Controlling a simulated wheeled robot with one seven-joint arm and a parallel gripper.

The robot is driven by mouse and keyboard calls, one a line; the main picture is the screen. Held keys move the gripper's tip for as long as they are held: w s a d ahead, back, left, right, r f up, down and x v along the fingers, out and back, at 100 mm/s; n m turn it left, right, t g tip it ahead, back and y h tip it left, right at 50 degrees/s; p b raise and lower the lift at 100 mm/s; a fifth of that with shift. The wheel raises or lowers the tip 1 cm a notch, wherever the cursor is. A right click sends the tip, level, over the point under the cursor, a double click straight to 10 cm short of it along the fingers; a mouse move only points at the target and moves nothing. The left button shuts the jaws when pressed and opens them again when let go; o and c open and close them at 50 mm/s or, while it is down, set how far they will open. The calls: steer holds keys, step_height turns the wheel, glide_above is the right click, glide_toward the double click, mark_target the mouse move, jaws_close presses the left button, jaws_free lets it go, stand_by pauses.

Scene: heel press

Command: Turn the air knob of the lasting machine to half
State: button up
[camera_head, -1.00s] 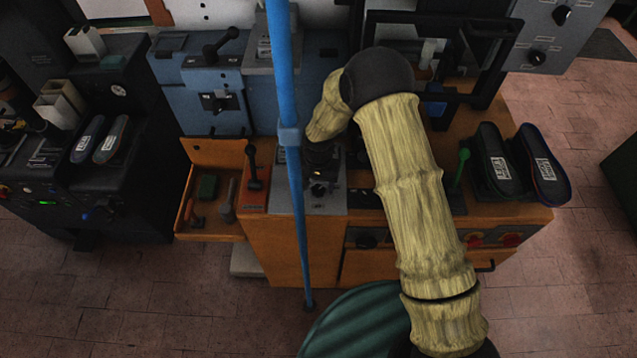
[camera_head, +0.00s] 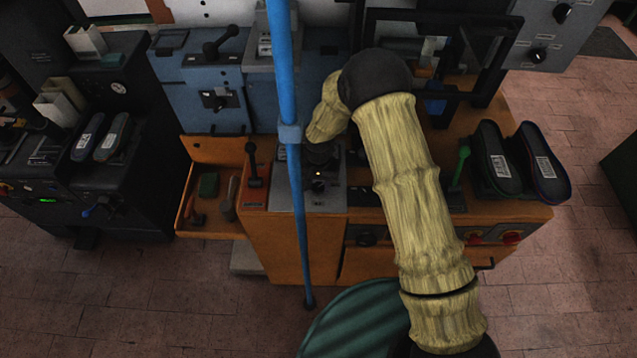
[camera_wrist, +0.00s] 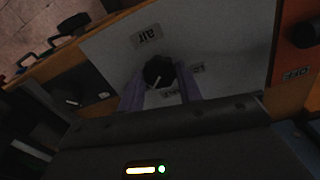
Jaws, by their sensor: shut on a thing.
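The air knob (camera_wrist: 158,68) is a small dark round knob on a light grey plate (camera_wrist: 225,45). An "air" label (camera_wrist: 147,37) shows upside down beside it in the wrist view. The purple fingers of my gripper (camera_wrist: 160,86) stand on either side of the knob and are shut on it. A pale mark shows on the knob, but its exact setting is hard to read. In the head view the knob (camera_head: 318,186) is at the front of the plate, with my gripper (camera_head: 322,168) over it, partly hidden by my wrist.
A blue pole (camera_head: 297,200) rises close to the left of my gripper. Shoes (camera_head: 540,165) sit at the right end of the orange bench.

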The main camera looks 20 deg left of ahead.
steer(key=shift+n, duration=0.3)
steer(key=n+b, duration=0.2)
steer(key=n, duration=0.1)
steer(key=shift+w+n, duration=0.1)
steer(key=shift+n, duration=0.2)
steer(key=n+b, duration=0.1)
steer(key=n, duration=0.1)
steer(key=shift+n, duration=0.3)
steer(key=shift+n+b, duration=0.5)
steer(key=shift+n, duration=0.8)
steer(key=o, duration=1)
steer(key=shift+r, duration=0.1)
